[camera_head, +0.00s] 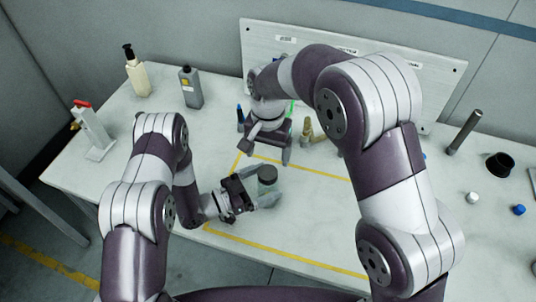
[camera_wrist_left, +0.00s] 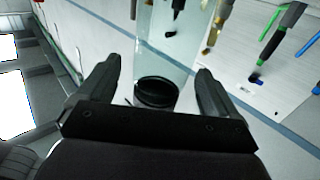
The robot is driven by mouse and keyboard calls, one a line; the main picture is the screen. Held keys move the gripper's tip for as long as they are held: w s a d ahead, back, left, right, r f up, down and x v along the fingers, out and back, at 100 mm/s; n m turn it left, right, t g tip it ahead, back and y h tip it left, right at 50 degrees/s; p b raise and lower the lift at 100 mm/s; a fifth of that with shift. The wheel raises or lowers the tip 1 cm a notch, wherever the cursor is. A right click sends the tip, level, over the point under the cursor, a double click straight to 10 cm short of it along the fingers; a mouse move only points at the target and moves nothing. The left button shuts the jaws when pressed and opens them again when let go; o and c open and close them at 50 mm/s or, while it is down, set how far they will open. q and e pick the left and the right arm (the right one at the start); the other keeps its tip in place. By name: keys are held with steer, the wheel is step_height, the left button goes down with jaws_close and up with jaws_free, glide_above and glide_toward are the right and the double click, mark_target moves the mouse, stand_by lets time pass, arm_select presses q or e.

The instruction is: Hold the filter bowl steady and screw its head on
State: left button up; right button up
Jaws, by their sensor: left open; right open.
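The clear filter bowl (camera_head: 267,187) stands on the table inside the yellow outline, with a dark round top (camera_head: 267,173). I cannot tell whether that top is the head or the bowl's own rim. My left gripper (camera_head: 265,197) is open, with its fingers reaching either side of the bowl. In the left wrist view the clear bowl (camera_wrist_left: 178,45) and a black ring (camera_wrist_left: 155,93) lie between the spread fingers (camera_wrist_left: 155,85), with gaps beside them. My right gripper (camera_head: 268,157) is open, pointing down behind the bowl, and seems empty.
A panel (camera_head: 440,85) stands along the back. Brass fittings (camera_head: 306,130) stand behind the right gripper. A cream pump bottle (camera_head: 137,77), grey bottle (camera_head: 191,90) and red-topped stand (camera_head: 92,130) are left. A dark rod (camera_head: 465,132), black cup (camera_head: 499,166) and small caps (camera_head: 472,197) are right.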

arm_select(q)
steer(key=b+v, duration=0.1)
steer(key=v, duration=0.8)
steer(key=shift+a+b, duration=0.2)
steer(key=shift+b, duration=0.15)
arm_select(e)
step_height(320, 180, down, 2)
steer(key=shift+f, duration=0.1)
arm_select(q)
steer(key=shift+s, duration=0.1)
steer(key=w+a+r+n+y, duration=0.2)
steer(key=w+a+n+y, duration=0.2)
steer(key=w+a+y, duration=0.55)
steer(key=s+r+n+g+y, duration=0.3)
steer(key=s+r+n, duration=0.1)
steer(key=s, duration=0.6)
steer(key=s+d+r+n+g+y, duration=0.1)
steer(key=s+r+n+g+y, duration=0.2)
steer(key=s, duration=0.7)
steer(key=shift+r+n+g, duration=0.4)
steer(key=shift+r+n, duration=0.3)
steer(key=shift+r, duration=0.1)
arm_select(e)
steer(key=s+d+n+t, duration=0.1)
steer(key=s+d+n, duration=0.3)
steer(key=s+d, duration=1.1)
steer(key=d, duration=0.3)
steer(key=shift+s+d, duration=0.15)
steer(key=shift+s, duration=0.1)
